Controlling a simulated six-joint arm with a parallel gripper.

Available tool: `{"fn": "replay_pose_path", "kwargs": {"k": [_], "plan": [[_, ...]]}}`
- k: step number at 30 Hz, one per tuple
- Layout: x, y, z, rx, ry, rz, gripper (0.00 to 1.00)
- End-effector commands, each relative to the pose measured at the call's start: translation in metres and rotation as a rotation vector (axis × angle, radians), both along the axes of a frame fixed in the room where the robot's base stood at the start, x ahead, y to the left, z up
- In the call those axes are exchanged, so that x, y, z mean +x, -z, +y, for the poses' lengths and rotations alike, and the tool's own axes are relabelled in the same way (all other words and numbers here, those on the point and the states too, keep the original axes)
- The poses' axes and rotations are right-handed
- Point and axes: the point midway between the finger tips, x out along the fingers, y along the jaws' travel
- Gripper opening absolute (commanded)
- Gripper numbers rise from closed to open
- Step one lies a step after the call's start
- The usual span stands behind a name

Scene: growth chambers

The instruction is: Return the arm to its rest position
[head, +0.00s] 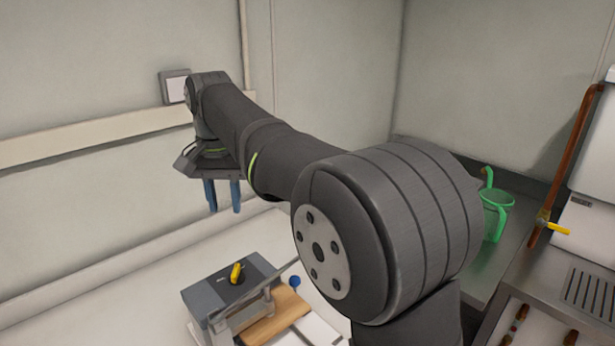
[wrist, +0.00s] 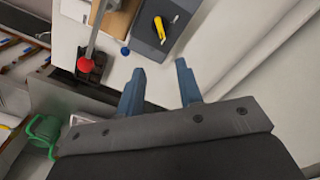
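My gripper (head: 224,196) hangs from the end of my arm at the left of the head view, its two blue fingers pointing down. In the wrist view my gripper (wrist: 160,88) shows the fingers spread apart with an empty gap between them. It is above the white surface and apart from everything on it. My dark grey arm stretches across the middle of the head view and hides part of the bench behind it.
A grey box (head: 213,292) with a yellow-handled tool (head: 236,272) on top stands below my gripper, beside a wooden board (head: 283,312). A green watering can (head: 495,213) stands on the steel counter at right. A red knob (wrist: 85,65) shows in the wrist view. Walls stand behind.

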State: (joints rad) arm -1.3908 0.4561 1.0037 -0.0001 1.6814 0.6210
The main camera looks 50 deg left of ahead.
Motion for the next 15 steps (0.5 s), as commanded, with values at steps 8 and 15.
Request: {"fn": "replay_pose_path", "kwargs": {"k": [8, 15], "plan": [[0.000, 0.002, 0.000, -0.001, 0.000, 0.001, 0.33], [0.000, 0.031, -0.001, -0.004, 0.000, 0.001, 0.33]]}}
